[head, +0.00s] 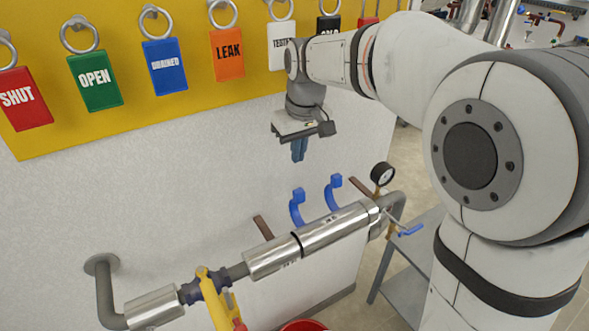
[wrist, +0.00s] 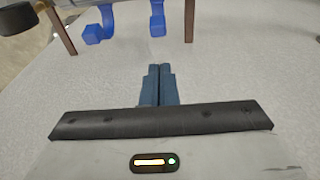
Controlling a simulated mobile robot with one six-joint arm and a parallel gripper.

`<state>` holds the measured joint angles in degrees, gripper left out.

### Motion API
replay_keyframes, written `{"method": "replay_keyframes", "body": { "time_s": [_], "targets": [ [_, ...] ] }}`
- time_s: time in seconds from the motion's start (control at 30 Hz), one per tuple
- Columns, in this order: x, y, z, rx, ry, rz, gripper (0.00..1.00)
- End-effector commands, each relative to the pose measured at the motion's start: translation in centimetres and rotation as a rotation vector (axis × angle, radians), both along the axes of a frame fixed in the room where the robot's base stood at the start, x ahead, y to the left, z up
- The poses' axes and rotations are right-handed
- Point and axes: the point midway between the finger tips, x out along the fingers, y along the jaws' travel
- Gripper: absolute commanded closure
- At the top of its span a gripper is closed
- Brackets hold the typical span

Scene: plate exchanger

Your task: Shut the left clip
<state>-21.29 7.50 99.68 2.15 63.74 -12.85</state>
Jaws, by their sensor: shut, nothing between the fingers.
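The left clip (head: 297,207) is a blue curved lever standing raised behind the silver pipe jacket (head: 275,258). A similar blue right clip (head: 334,193) stands raised beside it. The wrist view looks from the opposite side, so the left clip (wrist: 157,20) appears there right of the other clip (wrist: 96,30). My gripper (head: 299,158) points down in front of the white wall, above the left clip and apart from it. Its blue fingers (wrist: 160,67) are shut together and empty. Both clips' lower joints at the jacket are partly hidden.
A pressure gauge (head: 382,174) stands by the pipe's right end, near a blue-handled valve (head: 411,230). Brown brackets (head: 263,228) flank the clips. A yellow handle (head: 214,299) is at the lower left. Tags hang on the yellow board (head: 130,119). The wall area around my gripper is clear.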

Motion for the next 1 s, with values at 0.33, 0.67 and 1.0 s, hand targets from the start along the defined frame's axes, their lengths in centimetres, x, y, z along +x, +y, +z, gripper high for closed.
{"method": "replay_keyframes", "body": {
  "time_s": [0.33, 0.67, 1.0],
  "targets": [
    [0.3, 0.5, 0.1, 0.0, 0.0, 0.012, 1.0],
    [0.6, 0.7, -2.6, -0.002, 0.005, 0.011, 1.0],
    [1.4, 1.2, -8.3, -0.001, 0.004, 0.01, 1.0]
  ]
}}
